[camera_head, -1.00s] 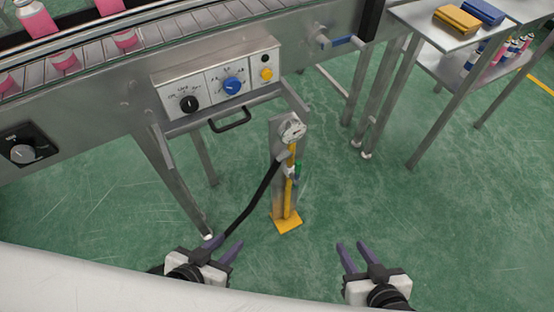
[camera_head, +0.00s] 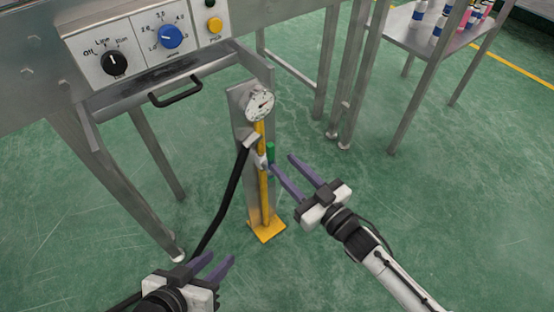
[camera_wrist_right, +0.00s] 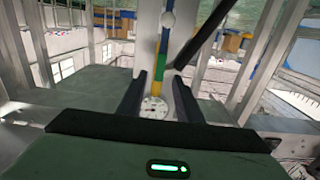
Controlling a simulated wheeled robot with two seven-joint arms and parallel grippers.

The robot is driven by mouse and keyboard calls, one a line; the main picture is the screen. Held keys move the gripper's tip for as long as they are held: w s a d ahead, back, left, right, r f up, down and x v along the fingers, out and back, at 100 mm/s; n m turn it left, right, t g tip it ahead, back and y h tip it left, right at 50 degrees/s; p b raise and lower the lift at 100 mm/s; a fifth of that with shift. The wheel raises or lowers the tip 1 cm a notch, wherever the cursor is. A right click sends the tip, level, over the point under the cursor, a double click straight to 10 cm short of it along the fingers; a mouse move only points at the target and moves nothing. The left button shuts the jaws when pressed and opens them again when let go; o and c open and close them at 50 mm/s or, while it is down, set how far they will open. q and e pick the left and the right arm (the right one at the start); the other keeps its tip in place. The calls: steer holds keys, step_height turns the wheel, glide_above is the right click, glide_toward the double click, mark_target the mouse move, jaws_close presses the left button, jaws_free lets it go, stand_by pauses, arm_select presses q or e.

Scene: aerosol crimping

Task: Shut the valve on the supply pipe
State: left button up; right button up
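The yellow supply pipe (camera_head: 264,195) stands upright on a grey post. A round white gauge (camera_head: 260,105) is at its top, and it also shows low in the right wrist view (camera_wrist_right: 154,106). The valve's green handle (camera_head: 271,152) lies roughly along the pipe, beside it; it appears between my fingers in the right wrist view (camera_wrist_right: 163,66). My right gripper (camera_head: 283,164) is open and empty, its fingertips close to the pipe just below the handle. Contact cannot be told. My left gripper (camera_head: 219,260) is open and empty at the lower left, away from the pipe.
A black hose (camera_head: 225,195) runs from the pipe down to the left. A control panel (camera_head: 140,45) with knobs and a black bar handle (camera_head: 175,92) are above left. A steel shelf table (camera_head: 400,30) stands at the upper right. Green floor is clear at the right.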

mark_target(272, 152)
steer(key=shift+b+x, duration=0.5)
steer(key=shift+x, duration=1.85)
steer(key=shift+c, duration=0.3)
jaws_close()
